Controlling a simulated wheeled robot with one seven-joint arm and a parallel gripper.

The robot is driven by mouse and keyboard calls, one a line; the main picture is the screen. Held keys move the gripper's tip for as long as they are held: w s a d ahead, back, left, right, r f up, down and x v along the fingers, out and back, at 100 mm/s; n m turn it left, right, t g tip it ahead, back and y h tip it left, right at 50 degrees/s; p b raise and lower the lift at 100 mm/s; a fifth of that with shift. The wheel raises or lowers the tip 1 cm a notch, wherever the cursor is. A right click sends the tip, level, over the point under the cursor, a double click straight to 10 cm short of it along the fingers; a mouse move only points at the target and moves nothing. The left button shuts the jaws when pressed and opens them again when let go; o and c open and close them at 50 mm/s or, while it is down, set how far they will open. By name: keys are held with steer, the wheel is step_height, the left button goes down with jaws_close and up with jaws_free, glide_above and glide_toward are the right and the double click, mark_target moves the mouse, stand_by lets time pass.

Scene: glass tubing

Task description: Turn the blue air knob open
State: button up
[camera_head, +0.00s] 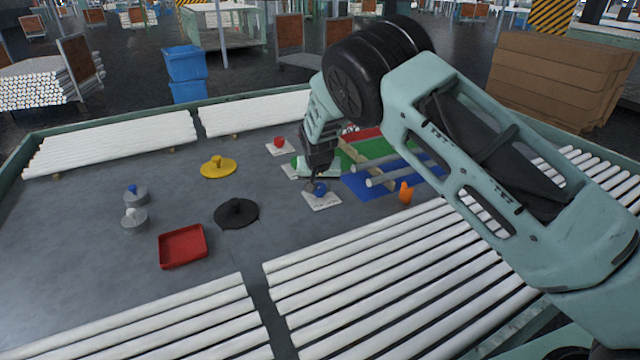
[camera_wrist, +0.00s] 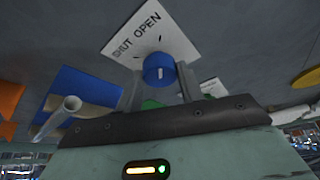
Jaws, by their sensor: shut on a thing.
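The blue air knob (camera_head: 320,189) sits on a white plate (camera_head: 322,203) near the middle of the table. In the wrist view the knob (camera_wrist: 159,70) stands between my two fingers and bears a short white line, roughly upright in the picture. The plate (camera_wrist: 172,38) there reads SHUT and OPEN, with small tick marks; I cannot tell exactly which mark the line meets. My gripper (camera_wrist: 160,84) is shut on the knob from both sides. In the head view my gripper (camera_head: 318,178) comes down over the knob and partly hides it.
A red knob (camera_head: 279,142) on its own plate lies behind. To the right are a blue mat (camera_head: 375,188) bearing tubes and an orange object (camera_head: 405,194). A black lidded disc (camera_head: 236,213), yellow disc (camera_head: 218,168) and red tray (camera_head: 183,246) lie left. White tubes line the front.

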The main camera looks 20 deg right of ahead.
steer(key=shift+m, duration=0.6)
steer(key=o, duration=1)
steer(key=v, duration=1.1)
steer(key=b+v, duration=0.1)
steer(key=v, duration=0.5)
steer(key=shift+w+a+r, duration=0.15)
steer(key=shift+a+r, duration=0.1)
steer(key=shift+a, duration=0.1)
